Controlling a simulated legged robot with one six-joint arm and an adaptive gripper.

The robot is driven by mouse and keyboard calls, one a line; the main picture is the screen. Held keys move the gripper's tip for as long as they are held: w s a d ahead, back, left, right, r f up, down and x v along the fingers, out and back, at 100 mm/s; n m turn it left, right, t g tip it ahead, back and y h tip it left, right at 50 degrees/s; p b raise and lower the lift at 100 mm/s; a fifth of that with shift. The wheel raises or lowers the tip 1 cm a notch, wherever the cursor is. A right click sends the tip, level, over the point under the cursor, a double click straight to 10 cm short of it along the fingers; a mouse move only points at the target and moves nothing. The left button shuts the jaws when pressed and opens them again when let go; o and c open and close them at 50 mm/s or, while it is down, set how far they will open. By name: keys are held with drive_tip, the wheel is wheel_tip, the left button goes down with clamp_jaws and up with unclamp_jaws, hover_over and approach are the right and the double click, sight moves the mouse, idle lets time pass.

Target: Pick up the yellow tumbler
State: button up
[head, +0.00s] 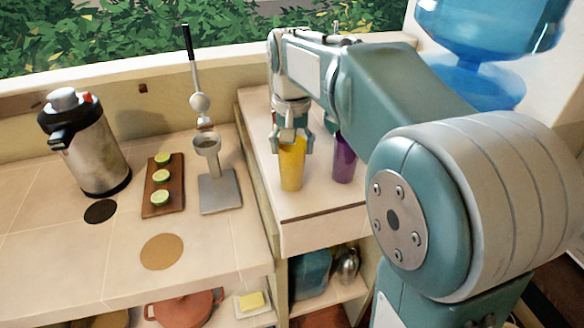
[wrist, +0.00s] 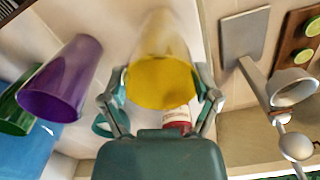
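The yellow tumbler (head: 291,170) stands upright on the raised counter, below my gripper (head: 292,138). In the wrist view the yellow tumbler (wrist: 160,80) lies between the two fingers of my gripper (wrist: 163,88), one finger at each side of its wide end. The fingers are spread about as wide as the tumbler. I cannot tell whether the pads press on it or stand just clear.
A purple tumbler (head: 343,160) stands just right of the yellow one, partly behind my arm. A green cup (wrist: 18,108) is beyond it. On the left counter are a steel flask (head: 90,150), a board with lime slices (head: 164,198) and a grey stand (head: 219,190).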

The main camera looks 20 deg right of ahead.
drive_tip(key=shift+d+r, duration=0.15)
drive_tip(key=s+d+r, duration=0.3)
drive_tip(key=s+r, duration=0.9)
drive_tip(key=s, duration=0.1)
drive_tip(key=shift+s+r, duration=0.3)
drive_tip(key=shift+r, duration=0.05)
idle(0.8)
drive_tip(key=shift+s, duration=0.1)
